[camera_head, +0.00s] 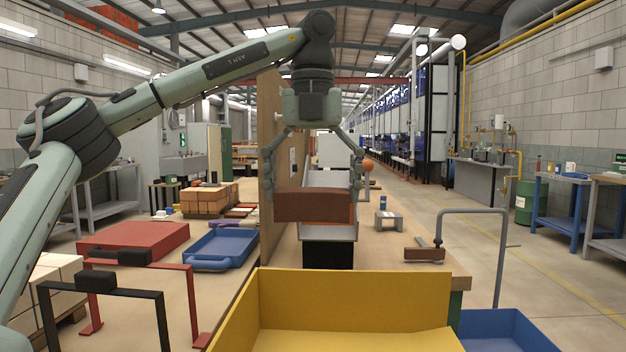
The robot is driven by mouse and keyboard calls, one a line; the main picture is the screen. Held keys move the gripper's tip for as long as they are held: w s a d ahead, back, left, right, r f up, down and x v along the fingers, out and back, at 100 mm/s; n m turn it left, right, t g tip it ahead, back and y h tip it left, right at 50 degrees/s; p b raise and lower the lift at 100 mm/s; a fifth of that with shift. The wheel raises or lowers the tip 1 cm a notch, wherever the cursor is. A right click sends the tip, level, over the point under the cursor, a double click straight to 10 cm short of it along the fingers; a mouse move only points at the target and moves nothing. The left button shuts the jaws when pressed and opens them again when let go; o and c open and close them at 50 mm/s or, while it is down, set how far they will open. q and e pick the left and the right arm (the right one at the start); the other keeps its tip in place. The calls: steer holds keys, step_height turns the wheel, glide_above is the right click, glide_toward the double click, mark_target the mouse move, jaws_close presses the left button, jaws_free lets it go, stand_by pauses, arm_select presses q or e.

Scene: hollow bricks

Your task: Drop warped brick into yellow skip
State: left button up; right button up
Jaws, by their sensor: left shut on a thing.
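My left gripper (313,188) hangs from above near the middle of the head view, its two fingers on either side of a reddish-brown brick (313,207). It is shut on this brick and holds it level. From this angle I cannot tell whether the brick is warped. The yellow skip (350,313) stands in the near foreground, open at the top and empty where I see its inside. The brick appears beyond the skip's far wall, not over its inside. My right gripper is not in view.
A tall wooden board (269,150) stands left of the brick. A grey chute-like tray (329,232) lies behind and below it. Another brown brick (424,254) lies beside a grey bent tube (470,211). A blue bin (503,331) adjoins the skip. A blue tray (219,247) lies left.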

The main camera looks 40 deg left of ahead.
mark_target(313, 214)
arm_select(q)
steer(key=shift+f, duration=1.8)
steer(key=o, duration=1.2)
step_height(313, 214, up, 12)
steer(key=shift+r, duration=0.1)
step_height(313, 214, down, 12)
steer(key=shift+r, duration=1.75)
steer(key=shift+f, duration=0.1)
